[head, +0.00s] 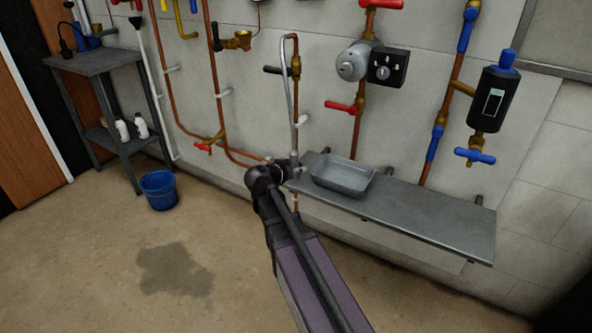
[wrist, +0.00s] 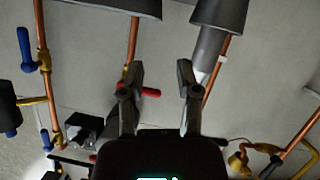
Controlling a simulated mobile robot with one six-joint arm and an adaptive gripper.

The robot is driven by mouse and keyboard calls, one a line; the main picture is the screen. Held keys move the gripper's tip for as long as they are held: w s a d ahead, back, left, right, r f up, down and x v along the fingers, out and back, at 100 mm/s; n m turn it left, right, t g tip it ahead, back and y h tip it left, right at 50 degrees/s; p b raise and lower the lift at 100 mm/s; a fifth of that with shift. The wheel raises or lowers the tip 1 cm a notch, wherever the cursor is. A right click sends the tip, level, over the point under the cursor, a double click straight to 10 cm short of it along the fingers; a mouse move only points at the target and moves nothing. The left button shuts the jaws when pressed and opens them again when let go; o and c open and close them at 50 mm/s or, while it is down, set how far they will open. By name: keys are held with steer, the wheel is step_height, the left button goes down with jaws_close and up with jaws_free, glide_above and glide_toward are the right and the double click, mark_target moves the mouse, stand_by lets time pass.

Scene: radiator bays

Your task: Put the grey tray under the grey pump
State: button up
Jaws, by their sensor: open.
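The grey tray (head: 343,190) is shallow, rectangular and looks empty. It sits upright on the left part of the grey wall shelf in the head view. The grey pump (head: 352,62), a round body beside a black box, is on a copper pipe high above the tray, which lies roughly below it. My gripper (head: 294,166) is near the shelf's left end, left of the tray and apart from it. In the wrist view my gripper (wrist: 161,75) has its two fingers spread, with nothing between them. I cannot make out the tray surely in the wrist view.
The shelf (head: 430,215) has free room right of the tray. Copper pipes with red handles (head: 340,106) and blue handles (head: 474,156) run up the wall, with a black filter (head: 490,100) at right. A blue bucket (head: 159,190) and a side table (head: 95,62) stand at left.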

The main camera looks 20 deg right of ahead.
steer(key=s+a+f+n+g+y, duration=0.3)
steer(key=s+a+f+y, duration=0.3)
steer(key=s, duration=0.4)
steer(key=s+a+f+n+g+y, duration=0.4)
steer(key=s+a, duration=0.3)
steer(key=s, duration=0.3)
steer(key=shift+a+f+n+y, duration=0.3)
steer(key=shift+f+n+y, duration=0.5)
steer(key=shift+f+y, duration=0.1)
steer(key=shift+o, duration=0.2)
stand_by(0.6)
